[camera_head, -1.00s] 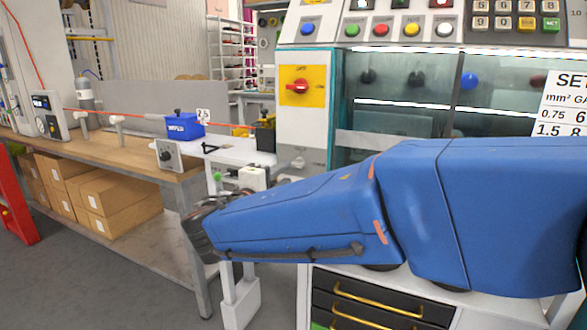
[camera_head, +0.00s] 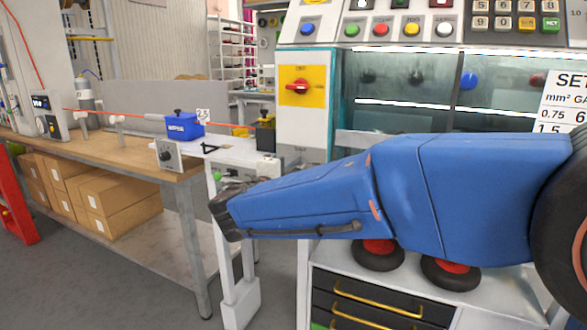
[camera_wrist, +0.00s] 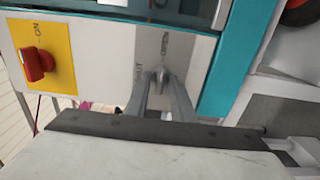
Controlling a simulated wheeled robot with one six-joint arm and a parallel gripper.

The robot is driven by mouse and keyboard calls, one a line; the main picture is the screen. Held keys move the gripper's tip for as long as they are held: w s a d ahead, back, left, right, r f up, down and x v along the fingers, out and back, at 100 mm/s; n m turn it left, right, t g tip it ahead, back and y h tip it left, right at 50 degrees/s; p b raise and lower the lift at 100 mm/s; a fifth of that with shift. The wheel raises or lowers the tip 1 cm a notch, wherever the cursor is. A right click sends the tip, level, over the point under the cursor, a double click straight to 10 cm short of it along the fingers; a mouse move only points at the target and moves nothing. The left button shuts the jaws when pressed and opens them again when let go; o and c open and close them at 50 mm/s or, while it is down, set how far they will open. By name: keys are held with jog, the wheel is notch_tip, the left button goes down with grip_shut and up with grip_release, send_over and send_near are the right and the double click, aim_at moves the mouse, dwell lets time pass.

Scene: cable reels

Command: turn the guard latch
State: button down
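The guard latch (camera_wrist: 159,76) is a small grey handle on a light grey plate in the wrist view, between the words SHUT on its left and OPEN on its upper right. My gripper (camera_wrist: 160,82) reaches up to the latch, with its two grey fingers converging on either side of it. Whether the fingers press on the latch or stand slightly apart from it is unclear. In the head view my blue arm crosses the front of the machine, and the gripper does not show there.
A red rotary switch (camera_wrist: 35,65) on a yellow plate sits left of the latch; it also shows in the head view (camera_head: 299,86). A teal-framed guard window (camera_head: 400,95) is beside it. Black reels with red centres (camera_head: 450,275) lie below my arm. A workbench (camera_head: 110,150) stands left.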

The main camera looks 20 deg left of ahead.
jog(key=shift+n, duration=0.3)
jog(key=n, duration=0.4)
jog(key=shift+n, duration=0.3)
jog(key=n, duration=0.5)
jog(key=shift+f, duration=0.1)
jog(key=n, duration=0.4)
jog(key=shift+n, duration=1.9)
jog(key=c, duration=1.8)
grip_release()
jog(key=shift+c, duration=0.2)
